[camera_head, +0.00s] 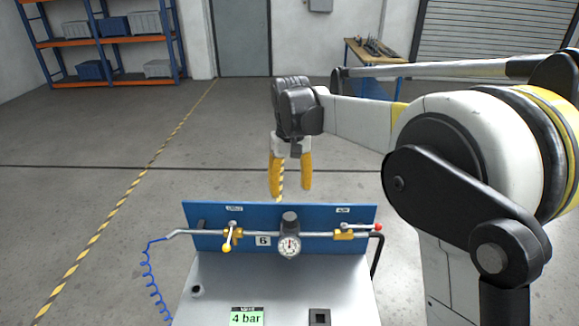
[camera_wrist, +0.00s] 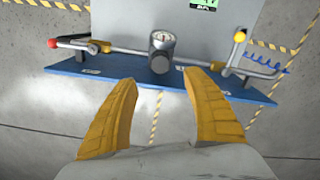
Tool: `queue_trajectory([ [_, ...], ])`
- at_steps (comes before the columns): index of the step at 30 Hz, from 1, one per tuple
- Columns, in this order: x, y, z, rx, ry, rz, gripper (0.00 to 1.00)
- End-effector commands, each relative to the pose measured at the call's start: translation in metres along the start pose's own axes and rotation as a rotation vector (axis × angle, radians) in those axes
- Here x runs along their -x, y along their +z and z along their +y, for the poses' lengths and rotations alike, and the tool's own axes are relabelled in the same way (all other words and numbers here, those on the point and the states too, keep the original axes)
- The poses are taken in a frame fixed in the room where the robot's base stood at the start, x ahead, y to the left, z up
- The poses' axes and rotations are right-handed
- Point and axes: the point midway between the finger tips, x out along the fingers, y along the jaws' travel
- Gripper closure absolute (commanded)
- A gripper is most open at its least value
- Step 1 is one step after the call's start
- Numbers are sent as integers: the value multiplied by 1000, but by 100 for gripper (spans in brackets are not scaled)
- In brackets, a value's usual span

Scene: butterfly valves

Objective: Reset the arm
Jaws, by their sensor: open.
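My gripper (camera_head: 291,180) hangs fingers down above and behind the blue back panel (camera_head: 210,214) of a valve bench. Its two yellow fingers are apart with nothing between them. In the wrist view my gripper (camera_wrist: 163,100) is also open and empty, clear of the panel (camera_wrist: 120,72). A pipe runs along the panel with a pressure gauge (camera_head: 289,246) in the middle. A valve with a yellow-knobbed handle (camera_head: 227,243) is at the left, its handle pointing down. A valve with a red-tipped handle (camera_head: 378,227) is at the right, its handle along the pipe.
The grey bench top (camera_head: 215,290) carries a green "4 bar" display (camera_head: 246,318). A coiled blue hose (camera_head: 150,275) hangs at its left. Shelves (camera_head: 105,45) and a workbench (camera_head: 372,52) stand far back. The floor behind the panel is open.

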Motion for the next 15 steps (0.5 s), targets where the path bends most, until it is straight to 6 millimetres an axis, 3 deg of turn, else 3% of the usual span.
queue_trajectory([
  [4, 2, 8, 5, -9, 1, 15, 42],
  [7, 7, 28, 16, -32, 3, 55, 42],
  [15, 9, 127, 56, -133, 21, 245, 42],
])
